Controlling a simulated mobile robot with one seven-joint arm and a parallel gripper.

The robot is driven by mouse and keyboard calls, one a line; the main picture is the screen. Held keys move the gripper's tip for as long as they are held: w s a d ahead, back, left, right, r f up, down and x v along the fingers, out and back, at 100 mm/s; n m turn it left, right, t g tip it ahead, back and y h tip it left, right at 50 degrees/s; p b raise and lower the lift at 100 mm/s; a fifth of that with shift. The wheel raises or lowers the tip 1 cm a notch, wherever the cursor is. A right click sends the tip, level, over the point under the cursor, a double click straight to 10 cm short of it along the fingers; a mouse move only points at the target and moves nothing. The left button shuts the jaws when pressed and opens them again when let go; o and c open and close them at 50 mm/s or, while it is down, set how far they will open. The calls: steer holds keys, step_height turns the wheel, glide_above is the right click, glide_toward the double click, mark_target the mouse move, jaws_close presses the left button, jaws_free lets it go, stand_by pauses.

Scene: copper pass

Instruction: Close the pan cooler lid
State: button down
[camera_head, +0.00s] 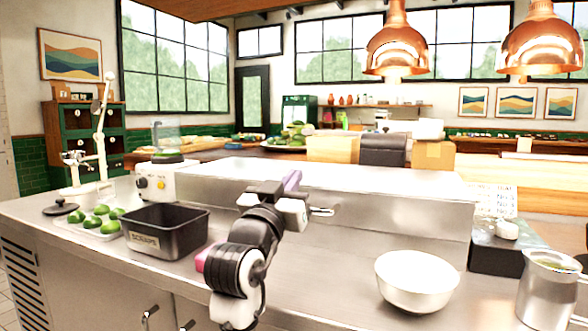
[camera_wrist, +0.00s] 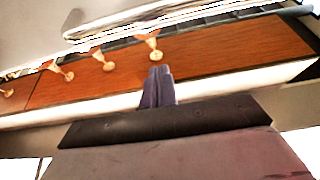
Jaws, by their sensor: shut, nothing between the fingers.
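A long raised steel housing, which I take to be the pan cooler (camera_head: 400,212), stands along the back of the counter in the head view. Its broad steel top, apparently the lid (camera_head: 370,173), looks like a smooth slab; I cannot tell its exact angle. A short bright bar (camera_head: 322,211), perhaps its handle, shows at the front face beside my gripper. My gripper (camera_head: 292,181) is at the front of the housing, its purple fingers pointing up, shut and empty. In the wrist view the shut fingers (camera_wrist: 158,86) have nothing between them. A steel bar (camera_wrist: 160,16) crosses the top there.
A white bowl (camera_head: 417,281) and a steel pot (camera_head: 550,290) stand right. Bare counter lies between my arm and the bowl.

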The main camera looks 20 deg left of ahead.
steer(key=shift+s+f+b, duration=0.1)
steer(key=shift+f+b, duration=0.35)
steer(key=shift+f, duration=0.8)
